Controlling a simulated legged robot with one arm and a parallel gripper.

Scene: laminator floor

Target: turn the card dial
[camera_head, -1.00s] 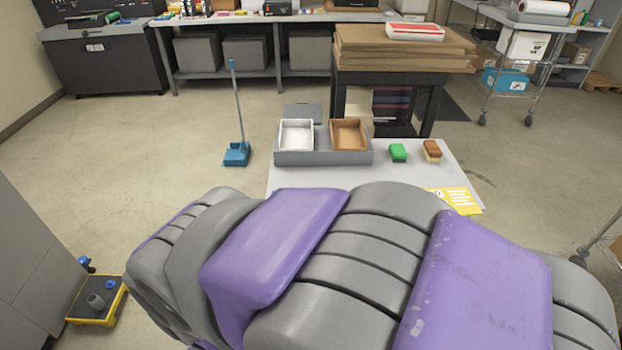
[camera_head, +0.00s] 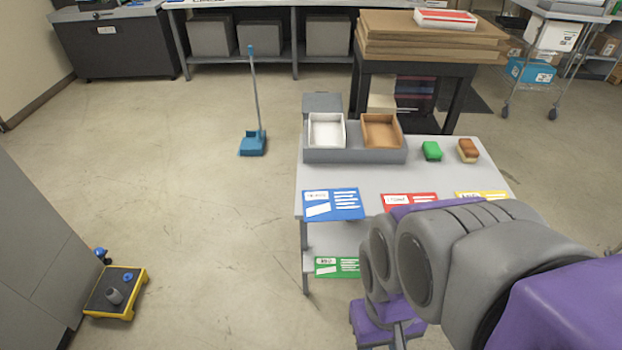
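I cannot make out a card dial for certain in the head view. Coloured cards show on the front of the grey table: a blue card (camera_head: 334,205), a red card (camera_head: 409,200), a yellow card (camera_head: 481,196) and, lower down, a green card (camera_head: 337,267). My arm stands in front of the table's right part and covers the lower edges of the red and yellow cards. It also hides much of the space below them. The arm runs down to the bottom edge of the picture, and my gripper's fingertips do not show.
The grey table (camera_head: 450,175) bears a white tray (camera_head: 327,131), a brown tray (camera_head: 381,131), a green block (camera_head: 431,151) and a brown sponge-like block (camera_head: 468,150). A blue broom (camera_head: 253,145) stands left of it. A yellow-black wheeled base (camera_head: 115,292) is at lower left. Floor between is clear.

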